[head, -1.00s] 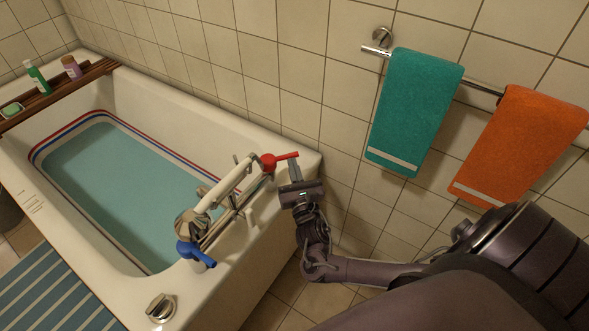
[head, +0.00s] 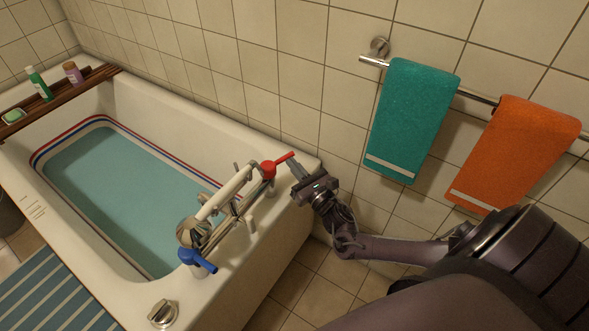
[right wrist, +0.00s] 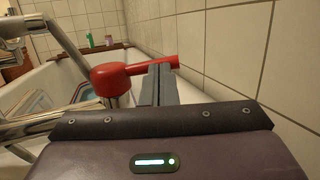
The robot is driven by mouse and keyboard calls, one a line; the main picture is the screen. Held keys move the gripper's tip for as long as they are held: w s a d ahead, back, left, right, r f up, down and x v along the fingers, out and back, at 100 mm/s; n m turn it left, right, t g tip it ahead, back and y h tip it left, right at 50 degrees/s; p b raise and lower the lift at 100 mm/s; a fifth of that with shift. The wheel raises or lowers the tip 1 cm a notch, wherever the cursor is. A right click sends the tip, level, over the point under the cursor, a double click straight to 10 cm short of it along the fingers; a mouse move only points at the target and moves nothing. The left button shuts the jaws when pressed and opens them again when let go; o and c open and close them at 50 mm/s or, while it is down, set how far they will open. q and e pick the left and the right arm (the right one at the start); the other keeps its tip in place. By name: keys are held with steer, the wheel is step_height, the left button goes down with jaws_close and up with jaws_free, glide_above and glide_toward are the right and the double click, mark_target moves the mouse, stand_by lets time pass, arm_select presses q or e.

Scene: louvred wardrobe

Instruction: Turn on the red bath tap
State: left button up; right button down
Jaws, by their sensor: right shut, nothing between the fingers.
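The red bath tap (head: 269,169) stands at the wall side of the chrome mixer on the tub's near end. Its lever (head: 285,158) points right and slightly toward the wall. In the right wrist view the red tap (right wrist: 110,77) and its lever (right wrist: 155,66) are close ahead. My right gripper (head: 291,165) is shut and empty, its fingertips at the near side of the lever. In the right wrist view the fingers (right wrist: 159,80) overlap the lever; I cannot tell whether they touch it. My left gripper is not in view.
The blue tap (head: 196,260) and the white hand shower (head: 224,192) sit beside the red tap. The bathtub (head: 168,117) holds water. A tiled wall (head: 300,60) rises close behind, with teal (head: 411,120) and orange (head: 515,150) towels on a rail.

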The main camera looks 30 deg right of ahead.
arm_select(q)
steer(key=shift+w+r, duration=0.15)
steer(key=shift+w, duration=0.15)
arm_select(e)
steer(key=shift+w+d, duration=0.15)
steer(key=shift+w, duration=0.25)
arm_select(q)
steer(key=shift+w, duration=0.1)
arm_select(e)
steer(key=shift+w, duration=0.1)
